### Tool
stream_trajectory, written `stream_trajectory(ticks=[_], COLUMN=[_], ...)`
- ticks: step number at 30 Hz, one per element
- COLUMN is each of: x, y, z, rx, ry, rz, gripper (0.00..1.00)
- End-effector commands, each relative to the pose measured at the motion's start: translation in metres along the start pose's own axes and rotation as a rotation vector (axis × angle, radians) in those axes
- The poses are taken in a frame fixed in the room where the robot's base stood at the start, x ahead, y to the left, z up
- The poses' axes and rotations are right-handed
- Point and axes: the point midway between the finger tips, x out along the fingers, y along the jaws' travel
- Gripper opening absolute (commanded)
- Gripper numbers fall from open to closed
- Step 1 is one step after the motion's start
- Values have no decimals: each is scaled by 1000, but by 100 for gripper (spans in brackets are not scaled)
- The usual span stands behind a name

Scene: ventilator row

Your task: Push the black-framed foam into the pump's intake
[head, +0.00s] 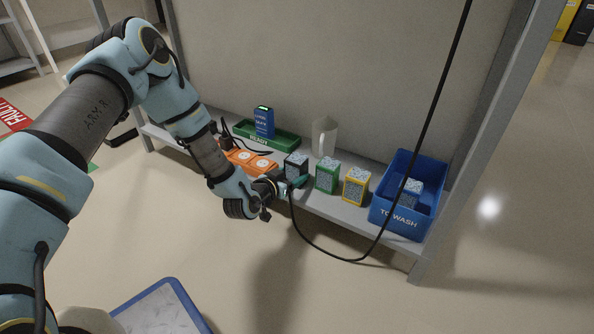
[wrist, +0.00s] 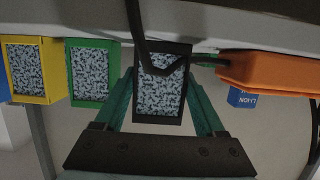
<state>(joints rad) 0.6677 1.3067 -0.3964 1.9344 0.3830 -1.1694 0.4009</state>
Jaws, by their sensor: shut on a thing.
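The black-framed foam (head: 296,166) is a small block with a speckled grey face, at the shelf's front, left of the green-framed foam. In the wrist view the black-framed foam (wrist: 160,97) stands between my two green fingers. My gripper (head: 291,184) is shut on it; my gripper also shows in the wrist view (wrist: 161,85). I cannot tell if the foam is clear of the shelf. The orange pump (head: 252,160) is just left of it, partly behind my arm, and shows at the right in the wrist view (wrist: 272,72). I cannot make out its intake.
A green-framed foam (head: 327,175) and a yellow-framed foam (head: 356,186) stand right of my gripper. A blue TO WASH bin (head: 398,222) holds another foam. A green READY tray (head: 285,140) is behind. A black cable (head: 428,120) hangs down in front of the shelf.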

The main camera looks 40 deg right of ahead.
Motion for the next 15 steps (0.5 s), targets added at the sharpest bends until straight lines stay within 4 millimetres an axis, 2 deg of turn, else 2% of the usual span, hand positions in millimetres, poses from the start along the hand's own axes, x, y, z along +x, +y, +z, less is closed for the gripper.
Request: stream_trajectory(ticks=[1,6,15], x=[0,0,-2], y=[0,0,0], z=[0,0,-8], rx=[0,0,0], ry=[0,-1,0], rz=[0,0,0], gripper=[24,5,5])
